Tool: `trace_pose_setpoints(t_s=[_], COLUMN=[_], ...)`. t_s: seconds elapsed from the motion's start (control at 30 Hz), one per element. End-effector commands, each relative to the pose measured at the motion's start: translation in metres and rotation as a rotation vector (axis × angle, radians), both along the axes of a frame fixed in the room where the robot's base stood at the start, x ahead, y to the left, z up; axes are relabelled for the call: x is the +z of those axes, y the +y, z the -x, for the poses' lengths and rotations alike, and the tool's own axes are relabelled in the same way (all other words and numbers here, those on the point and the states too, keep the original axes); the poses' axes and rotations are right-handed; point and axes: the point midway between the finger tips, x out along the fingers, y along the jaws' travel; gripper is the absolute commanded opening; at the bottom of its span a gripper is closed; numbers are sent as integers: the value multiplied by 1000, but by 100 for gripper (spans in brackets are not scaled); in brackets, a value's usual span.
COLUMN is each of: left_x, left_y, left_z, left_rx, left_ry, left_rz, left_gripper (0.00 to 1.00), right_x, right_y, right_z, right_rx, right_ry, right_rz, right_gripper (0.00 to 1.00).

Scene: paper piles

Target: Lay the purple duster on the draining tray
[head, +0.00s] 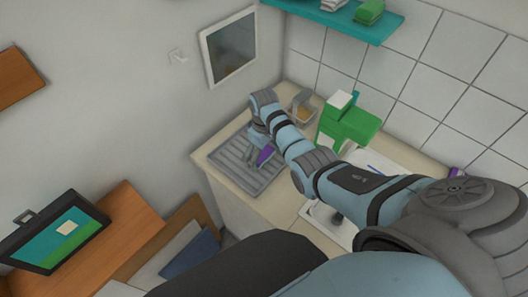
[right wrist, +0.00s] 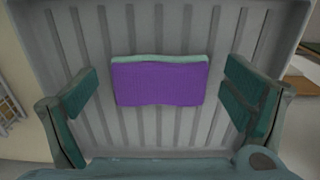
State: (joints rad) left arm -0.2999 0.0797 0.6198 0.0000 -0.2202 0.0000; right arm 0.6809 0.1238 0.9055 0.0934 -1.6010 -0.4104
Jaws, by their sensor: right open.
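The purple duster (right wrist: 160,82), a purple block with a pale green edge, lies on the grey ribbed draining tray (right wrist: 160,20) in the right wrist view. In the head view the duster (head: 264,155) shows on the tray (head: 228,158), partly hidden by my right arm. My right gripper (right wrist: 165,103) is open, with a finger on each side of the duster and gaps between; in the head view it (head: 256,150) is over the tray. My left gripper is not in view.
A green box-like object (head: 348,125) and a small container with brown contents (head: 302,105) stand behind my right arm on the counter. A teal shelf (head: 335,18) is on the tiled wall above.

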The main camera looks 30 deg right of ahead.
Motion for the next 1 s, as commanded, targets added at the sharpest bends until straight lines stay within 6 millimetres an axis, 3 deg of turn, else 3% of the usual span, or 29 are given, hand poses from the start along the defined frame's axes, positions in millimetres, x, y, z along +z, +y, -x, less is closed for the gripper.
trace_pose_setpoints(t_s=[0.17, 0.4, 0.5, 0.63, 1.0], left_x=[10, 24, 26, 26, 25], left_y=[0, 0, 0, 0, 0], left_z=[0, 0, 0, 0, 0], left_rx=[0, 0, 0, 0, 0], left_ry=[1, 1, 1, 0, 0], left_rz=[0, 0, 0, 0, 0], left_gripper=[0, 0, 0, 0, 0], right_x=[24, 91, 110, 122, 122], right_y=[0, 0, 0, 0, 0], right_z=[-1, -3, -2, -2, -2], right_rx=[0, 0, 1, 0, 0], right_ry=[-3, -6, -3, -1, 0], right_rz=[1, 0, 0, 0, 0], right_gripper=[95, 95, 95, 95, 95])
